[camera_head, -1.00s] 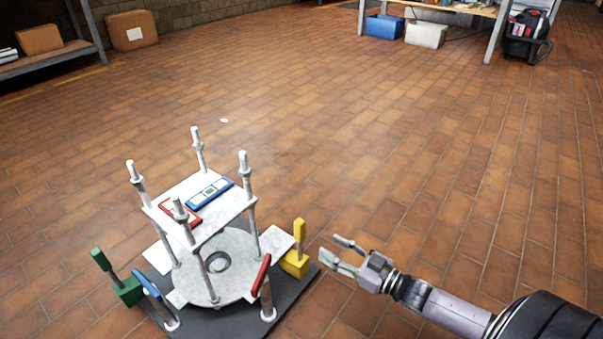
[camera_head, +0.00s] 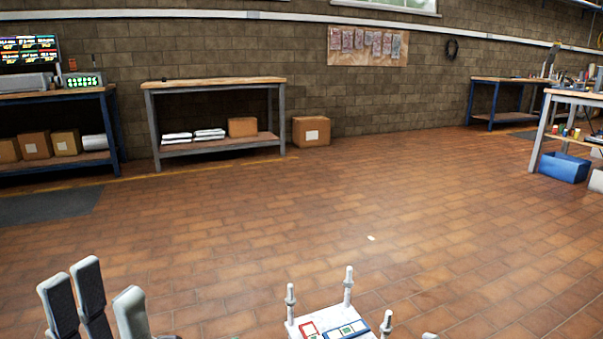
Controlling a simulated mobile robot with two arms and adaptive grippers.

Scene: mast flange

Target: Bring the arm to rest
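The white mast flange stand (camera_head: 303,326) shows only at the bottom edge, where its top plate and upright posts are visible. The stand's lower part and base are cut off. My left gripper (camera_head: 104,289) is at the lower left, its grey fingers pointing up and spread apart with nothing between them. It is well left of the stand, not touching it. My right gripper is out of view.
The tiled floor (camera_head: 250,215) is wide and clear beyond the stand, apart from a small white spot (camera_head: 371,238). Workbenches (camera_head: 215,84) line the far wall. A cardboard box (camera_head: 311,132) stands beside one. A blue bin (camera_head: 565,168) is at the right.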

